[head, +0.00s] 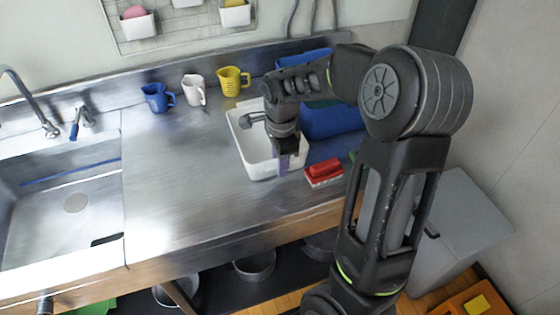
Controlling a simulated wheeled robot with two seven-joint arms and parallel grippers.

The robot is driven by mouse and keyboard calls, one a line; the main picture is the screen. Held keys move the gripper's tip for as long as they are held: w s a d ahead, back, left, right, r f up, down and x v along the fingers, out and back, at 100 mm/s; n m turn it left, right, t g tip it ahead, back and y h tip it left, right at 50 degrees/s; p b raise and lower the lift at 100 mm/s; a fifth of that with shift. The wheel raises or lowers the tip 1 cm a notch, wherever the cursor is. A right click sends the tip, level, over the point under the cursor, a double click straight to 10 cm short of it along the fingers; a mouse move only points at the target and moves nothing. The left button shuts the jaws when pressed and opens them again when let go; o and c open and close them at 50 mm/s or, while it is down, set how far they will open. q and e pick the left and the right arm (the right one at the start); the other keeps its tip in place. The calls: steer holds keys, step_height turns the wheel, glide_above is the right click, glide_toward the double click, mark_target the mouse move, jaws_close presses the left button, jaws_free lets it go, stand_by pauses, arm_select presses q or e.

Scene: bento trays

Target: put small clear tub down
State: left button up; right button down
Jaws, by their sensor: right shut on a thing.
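My right gripper (285,148) points down over the right part of a white rectangular basin (243,157) on the steel counter. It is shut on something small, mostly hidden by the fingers. Only a pale, purplish patch shows at the fingertips, which fits the small clear tub, but its outline is not clear. I cannot tell whether it touches the basin. My left gripper is not in view.
A red-and-white block (323,172) lies right of the basin, near the front edge. Blue containers (325,122) stand behind my arm. Blue (156,98), white (194,90) and yellow (232,81) jugs stand at the back. The counter's middle (185,180) is clear; a sink (60,205) is left.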

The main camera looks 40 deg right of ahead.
steer(key=shift+f, duration=0.1)
steer(key=c, duration=1.1)
jaws_free()
steer(key=r, duration=0.8)
steer(key=r+b, duration=0.1)
steer(key=r, duration=0.3)
steer(key=shift+s+a+r, duration=0.15)
steer(key=shift+s, duration=0.15)
